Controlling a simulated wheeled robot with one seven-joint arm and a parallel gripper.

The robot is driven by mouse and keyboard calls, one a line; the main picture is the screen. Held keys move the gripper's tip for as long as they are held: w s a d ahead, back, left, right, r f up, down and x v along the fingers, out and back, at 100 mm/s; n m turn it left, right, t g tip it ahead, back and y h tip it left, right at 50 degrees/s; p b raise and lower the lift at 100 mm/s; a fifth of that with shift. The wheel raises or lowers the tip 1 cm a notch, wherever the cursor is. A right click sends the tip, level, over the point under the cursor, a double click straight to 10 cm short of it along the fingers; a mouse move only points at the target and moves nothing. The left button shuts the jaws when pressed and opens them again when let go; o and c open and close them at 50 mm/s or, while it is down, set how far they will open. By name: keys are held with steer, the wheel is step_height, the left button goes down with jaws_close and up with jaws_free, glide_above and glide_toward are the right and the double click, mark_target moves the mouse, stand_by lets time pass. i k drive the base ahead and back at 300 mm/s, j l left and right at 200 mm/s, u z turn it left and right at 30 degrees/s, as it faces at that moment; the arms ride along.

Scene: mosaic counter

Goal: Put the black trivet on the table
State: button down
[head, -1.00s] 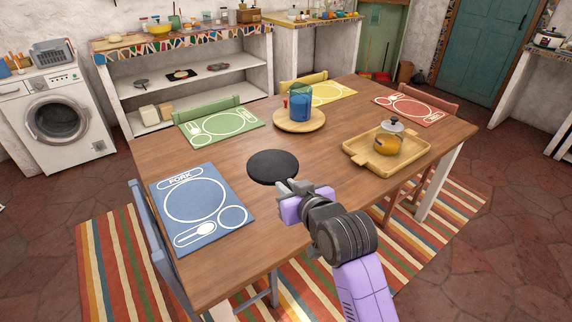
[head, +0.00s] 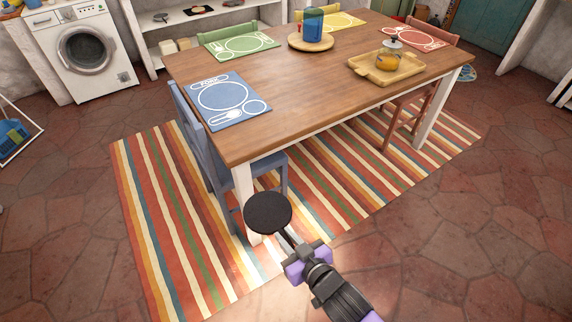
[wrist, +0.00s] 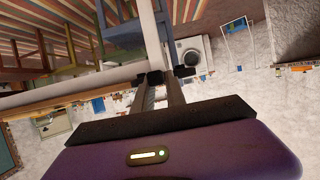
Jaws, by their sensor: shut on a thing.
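The black trivet (head: 268,212) is a flat round disc. My gripper (head: 284,238) is shut on its near edge in the head view. The trivet is off the wooden table (head: 300,90), in front of its near corner, and covers part of a white table leg in the picture. Its exact height is hard to tell. In the wrist view my gripper's fingers (wrist: 168,78) point away from the camera, and I cannot make out the trivet clearly there.
The tabletop's near middle is bare. A blue placemat (head: 225,100) lies at its left, a wooden tray (head: 386,69) with a jar at its right, and a round board (head: 310,42) with a blue pitcher at the back. A blue chair (head: 200,140) stands at the left side.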

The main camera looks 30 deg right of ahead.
mark_target(342, 88)
steer(key=z, duration=0.95)
